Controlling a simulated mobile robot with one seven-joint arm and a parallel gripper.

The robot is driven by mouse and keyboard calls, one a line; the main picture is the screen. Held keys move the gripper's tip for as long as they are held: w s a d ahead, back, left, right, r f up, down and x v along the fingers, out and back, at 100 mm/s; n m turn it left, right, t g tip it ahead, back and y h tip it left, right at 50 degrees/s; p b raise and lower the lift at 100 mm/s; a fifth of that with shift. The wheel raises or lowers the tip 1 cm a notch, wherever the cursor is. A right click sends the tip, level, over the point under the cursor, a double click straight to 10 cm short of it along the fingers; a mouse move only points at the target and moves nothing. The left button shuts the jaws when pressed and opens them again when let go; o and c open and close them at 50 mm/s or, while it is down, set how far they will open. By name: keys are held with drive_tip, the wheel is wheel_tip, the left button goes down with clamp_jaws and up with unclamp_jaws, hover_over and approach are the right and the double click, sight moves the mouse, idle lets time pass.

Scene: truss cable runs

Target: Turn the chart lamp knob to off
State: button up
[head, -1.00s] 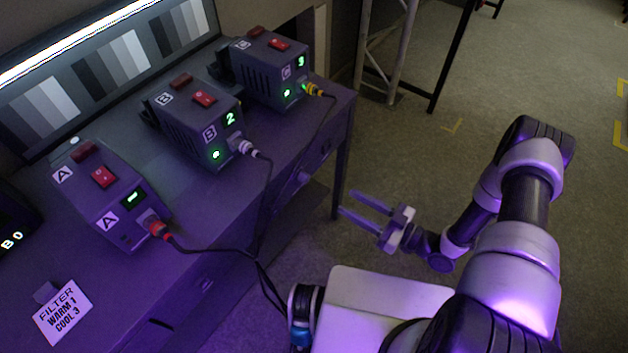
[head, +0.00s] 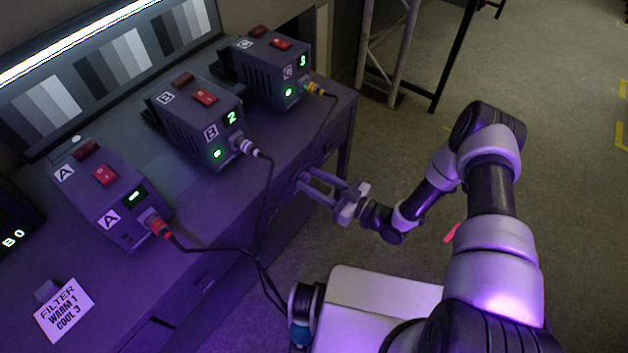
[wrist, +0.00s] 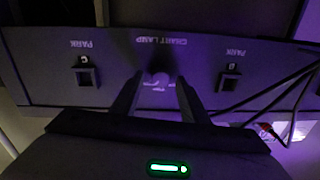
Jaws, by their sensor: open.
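The chart lamp knob (wrist: 158,84) is a small pale-marked shape on the dark front panel (wrist: 115,92), below the upside-down words CHART LAMP (wrist: 161,40) in the wrist view. Its setting is too dim to read. My gripper (wrist: 160,79) is open, with one finger on each side of the knob in this view. In the head view my gripper (head: 302,180) reaches to the desk's front face, and its fingertips cover the knob area. I cannot tell whether the fingers touch the knob.
Two PARK holders (wrist: 86,74) (wrist: 229,80) flank the knob. On the desk stand power boxes A (head: 110,190), B (head: 200,120) and C (head: 268,70). Dark cables (head: 262,210) hang down the desk front, left of my gripper. A pink piece (head: 452,233) lies on the floor.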

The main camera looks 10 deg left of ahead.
drive_tip(key=shift+c, duration=0.5)
clamp_jaws()
drive_tip(key=shift+f+n, duration=0.1)
drive_tip(key=shift+n, duration=0.2)
drive_tip(key=n+b, duration=0.3)
drive_tip(key=n, duration=0.1)
drive_tip(key=n+b, duration=0.2)
drive_tip(key=n, duration=0.3)
drive_tip(key=shift+s+f+n+h+b, duration=0.1)
drive_tip(key=shift+s+n+h+b, duration=0.05)
drive_tip(key=shift+n+h+b, duration=0.2)
drive_tip(key=n+b, duration=0.3)
drive_tip(key=n, duration=0.2)
drive_tip(key=shift+f+b, duration=0.1)
drive_tip(key=shift+b, duration=0.2)
drive_tip(key=shift+s+n+t+b, duration=0.1)
drive_tip(key=shift+n+t+b, duration=0.2)
drive_tip(key=shift+n+b, duration=1.4)
drive_tip(key=shift+n, duration=0.45)
